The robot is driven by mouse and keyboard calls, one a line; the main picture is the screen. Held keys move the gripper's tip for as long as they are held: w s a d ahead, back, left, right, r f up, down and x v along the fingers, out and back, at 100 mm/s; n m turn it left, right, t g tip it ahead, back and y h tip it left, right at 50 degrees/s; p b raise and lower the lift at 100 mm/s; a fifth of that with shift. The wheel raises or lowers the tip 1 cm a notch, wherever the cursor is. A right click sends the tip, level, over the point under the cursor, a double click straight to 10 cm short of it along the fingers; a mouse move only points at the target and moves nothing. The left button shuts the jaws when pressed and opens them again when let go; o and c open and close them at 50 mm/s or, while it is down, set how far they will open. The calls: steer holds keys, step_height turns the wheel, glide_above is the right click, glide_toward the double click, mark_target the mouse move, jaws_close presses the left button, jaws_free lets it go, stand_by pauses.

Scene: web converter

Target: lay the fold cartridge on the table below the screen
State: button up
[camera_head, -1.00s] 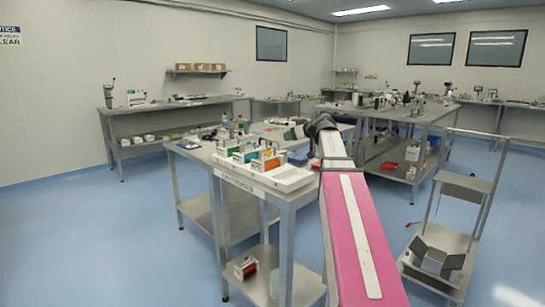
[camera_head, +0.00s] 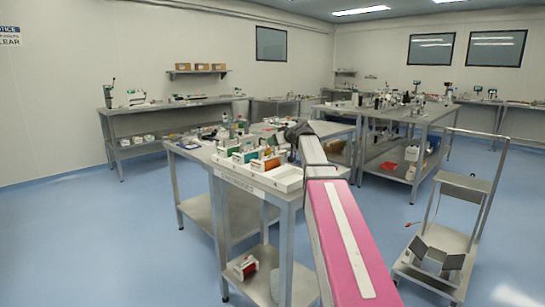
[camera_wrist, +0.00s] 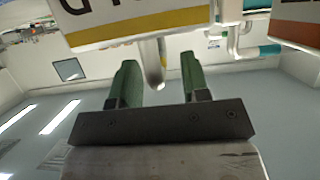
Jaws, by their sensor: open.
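In the wrist view, which looks upside down, a white cartridge with a yellow stripe and large dark lettering (camera_wrist: 150,22) fills the top. The lettering is cut off; it may be the fold cartridge. A pale curved handle (camera_wrist: 154,76) comes from it and reaches between the fingers of my gripper (camera_wrist: 158,64). The two green fingers are apart, one on each side of the handle, not closed on it. In the head view the arm hides my fingertips, by the white tray (camera_head: 283,183) of upright cartridges. I cannot pick out the screen.
A cartridge with a teal handle (camera_wrist: 257,50) and a brown one (camera_wrist: 298,32) are close to the right in the wrist view. A steel bench (camera_head: 440,112) stands behind, a cart (camera_head: 465,183) to the right. The blue floor at left is clear.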

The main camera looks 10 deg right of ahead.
jaws_close()
stand_by(1.4)
